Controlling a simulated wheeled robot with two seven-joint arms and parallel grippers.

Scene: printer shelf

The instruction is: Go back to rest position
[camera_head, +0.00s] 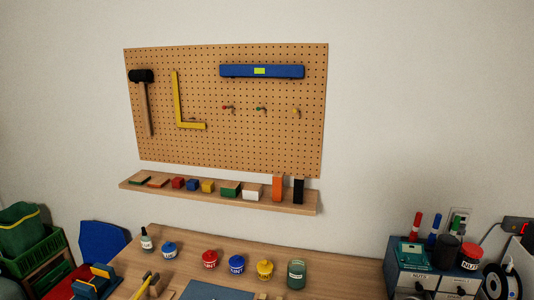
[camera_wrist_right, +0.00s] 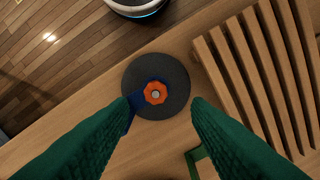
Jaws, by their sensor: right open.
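My right gripper (camera_wrist_right: 160,104) shows in the right wrist view with its two green fingers spread wide apart. Nothing is between the fingertips. Beyond them is a dark round disc (camera_wrist_right: 172,72) with an orange knob (camera_wrist_right: 156,93) and a blue part, on a wooden surface (camera_wrist_right: 75,115). I cannot tell whether the fingers touch any of it. Neither gripper shows in the head view, and my left gripper is not seen.
A slatted wooden piece (camera_wrist_right: 255,65) lies right of the disc. In the head view, a workbench (camera_head: 340,270) holds several jars and tools below a shelf (camera_head: 215,195) and pegboard (camera_head: 230,140). A drawer cabinet (camera_head: 432,278) stands at right.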

